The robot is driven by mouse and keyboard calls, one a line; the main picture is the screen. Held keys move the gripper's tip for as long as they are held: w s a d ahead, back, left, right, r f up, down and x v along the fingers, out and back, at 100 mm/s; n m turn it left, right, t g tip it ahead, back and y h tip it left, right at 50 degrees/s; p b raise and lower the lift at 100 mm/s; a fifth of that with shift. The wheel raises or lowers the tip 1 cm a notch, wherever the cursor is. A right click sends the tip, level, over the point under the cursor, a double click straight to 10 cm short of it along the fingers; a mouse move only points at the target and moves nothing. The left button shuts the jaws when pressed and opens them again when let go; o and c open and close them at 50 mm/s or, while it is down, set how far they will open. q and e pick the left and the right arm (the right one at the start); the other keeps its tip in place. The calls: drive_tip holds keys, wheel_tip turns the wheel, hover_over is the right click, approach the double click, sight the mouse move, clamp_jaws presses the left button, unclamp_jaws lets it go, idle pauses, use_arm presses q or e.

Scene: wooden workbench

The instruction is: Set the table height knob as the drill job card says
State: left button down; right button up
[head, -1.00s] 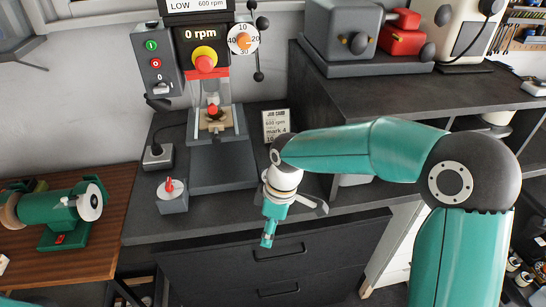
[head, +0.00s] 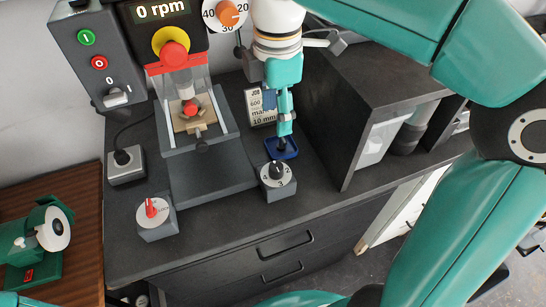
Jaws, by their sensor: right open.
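The job card (head: 260,104) stands at the back of the bench; "600", "mark" and "10 mm" are readable, but its right side is hidden by my right gripper. A grey box with a black knob (head: 277,170) on a white dial sits at the bench front. Another grey box with a red pointer knob (head: 151,207) stands further left. I cannot tell which is the table height knob. My right gripper (head: 285,131) points down, open, above and behind the black knob, apart from it. My left gripper is not in view.
The drill press (head: 172,55) shows 0 rpm and has an orange dial knob (head: 229,15). A wooden piece (head: 193,120) lies on its table. A blue tray (head: 290,152) is behind the black knob. A dark shelf unit (head: 350,120) stands close on the right.

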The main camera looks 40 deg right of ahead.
sight(277, 166)
wheel_tip(277, 166, down, 16)
drive_tip(key=shift+r, duration=0.25)
drive_tip(key=shift+s, duration=0.1)
clamp_jaws()
idle(0.3)
